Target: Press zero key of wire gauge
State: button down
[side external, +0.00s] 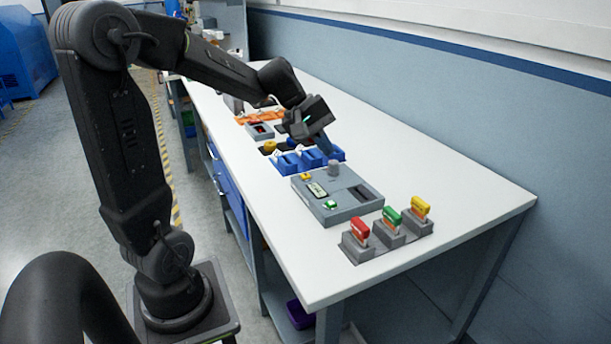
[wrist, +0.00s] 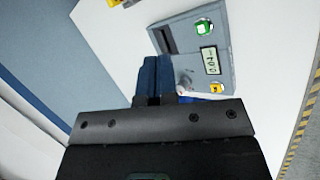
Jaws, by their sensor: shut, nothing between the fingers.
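The wire gauge (side external: 345,212) is a flat grey box on the white bench. It also shows in the wrist view (wrist: 217,62). Its top has a small display (side external: 317,189), a green key (side external: 330,204), a yellow key (side external: 305,176), a dark slot (side external: 362,192) and a grey round post (side external: 333,168). No readable label shows which key is zero. My gripper (side external: 328,152) is shut and empty, its blue fingers pointing down near the gauge's far edge, by the post. In the wrist view the fingertips (wrist: 154,62) are together, left of both keys (wrist: 204,27) (wrist: 216,88) and partly covering the gauge.
Grey holders with red (side external: 360,228), green (side external: 391,217) and yellow (side external: 420,205) handled pieces stand nearer the camera. A blue tray (side external: 285,164) sits behind the gauge, with an orange rack (side external: 262,116) farther back. The bench's right side is clear.

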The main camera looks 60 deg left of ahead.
aim_at(304, 176)
jog(key=w+a+f+n+t, duration=0.1)
jog(key=a+f+n, duration=0.1)
jog(key=a+n, duration=0.2)
jog(key=w+a+f+n+t, duration=0.1)
jog(key=a+n, duration=0.2)
jog(key=a, duration=0.8)
jog(key=shift+w+f+n+t, duration=0.25)
jog(key=shift+f+n+t, duration=0.15)
jog(key=shift+d+f, duration=0.1)
jog(key=shift+f, duration=4.3)
jog(key=shift+f, duration=0.1)
jog(key=shift+f, duration=0.3)
jog(key=shift+f, duration=0.45)
jog(key=shift+r, duration=0.85)
